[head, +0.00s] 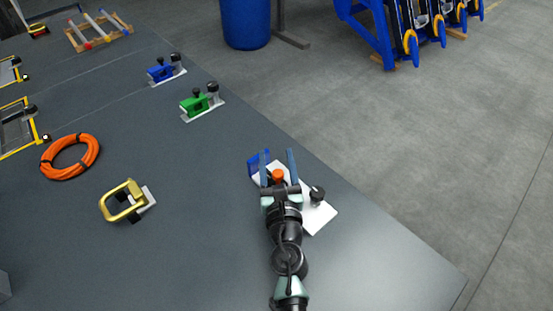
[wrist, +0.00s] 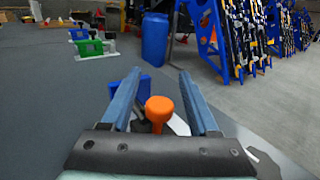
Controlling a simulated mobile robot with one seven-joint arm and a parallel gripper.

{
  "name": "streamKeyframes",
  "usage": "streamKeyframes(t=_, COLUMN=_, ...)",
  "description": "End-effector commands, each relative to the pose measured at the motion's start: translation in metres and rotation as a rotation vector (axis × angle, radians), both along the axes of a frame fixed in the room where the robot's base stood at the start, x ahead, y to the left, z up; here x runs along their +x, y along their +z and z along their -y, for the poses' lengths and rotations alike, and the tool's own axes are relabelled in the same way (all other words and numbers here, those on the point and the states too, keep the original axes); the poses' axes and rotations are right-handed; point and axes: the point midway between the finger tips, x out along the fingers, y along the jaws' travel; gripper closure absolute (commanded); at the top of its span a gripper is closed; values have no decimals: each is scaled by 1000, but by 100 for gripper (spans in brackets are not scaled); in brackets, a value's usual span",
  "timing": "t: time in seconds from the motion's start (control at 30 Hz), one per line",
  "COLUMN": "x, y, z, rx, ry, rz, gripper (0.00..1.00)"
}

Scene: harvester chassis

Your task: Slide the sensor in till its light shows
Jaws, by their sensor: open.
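An orange-topped part, likely the sensor (head: 277,176), stands at a blue block (head: 255,161) on a white plate (head: 318,217). In the wrist view the orange top (wrist: 160,107) lies between my two fingers, with visible gaps on both sides. A dark piece beside it and the blue block (wrist: 143,88) show behind. My gripper (head: 278,155) is open around the orange top; its fingers (wrist: 159,76) reach past it. The lower part of the sensor is hidden by the gripper. I see no lit light.
A dark knob (head: 317,193) stands on the plate, right of my gripper. Green (head: 201,103) and blue (head: 166,70) fixtures sit farther back. A gold-handled part (head: 123,202) and orange coil (head: 70,157) lie left. The table edge is close on the right; the table's front is clear.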

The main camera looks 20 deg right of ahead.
Motion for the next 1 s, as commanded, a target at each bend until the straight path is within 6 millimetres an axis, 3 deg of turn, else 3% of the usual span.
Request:
streamKeyframes(t=0.17, x=0, y=0, z=0, rx=0, ry=0, rz=0, gripper=41)
streamKeyframes(t=0.5, x=0, y=0, z=0, rx=0, ry=0, rz=0, gripper=100)
streamKeyframes(t=1.0, x=0, y=0, z=0, rx=0, ry=0, rz=0, gripper=100)
